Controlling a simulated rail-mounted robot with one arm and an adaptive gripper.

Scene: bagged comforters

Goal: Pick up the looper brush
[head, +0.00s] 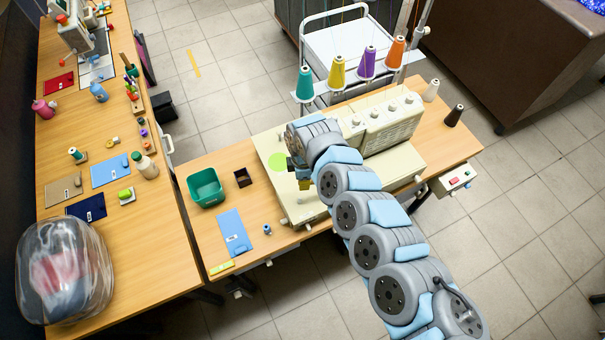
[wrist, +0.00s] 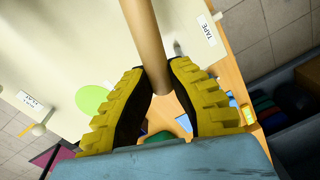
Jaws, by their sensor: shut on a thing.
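In the wrist view, the two yellow-and-black fingers of my gripper (wrist: 156,74) are shut on a tan, wooden-looking rod (wrist: 142,32), which appears to be the handle of the looper brush. The rod runs up out of the top of the view. Its lower end shows between the fingers, and no bristles are in view. In the head view my gripper (head: 301,174) is over the front left part of the cream sewing machine (head: 385,165), mostly hidden by my arm. The brush cannot be made out there.
A green disc (head: 278,161) lies on the machine's flat left part. A green bin (head: 205,188), a small dark box (head: 243,177) and a blue packet (head: 234,231) lie to the left. Several thread cones, including a yellow one (head: 337,74), stand behind the machine.

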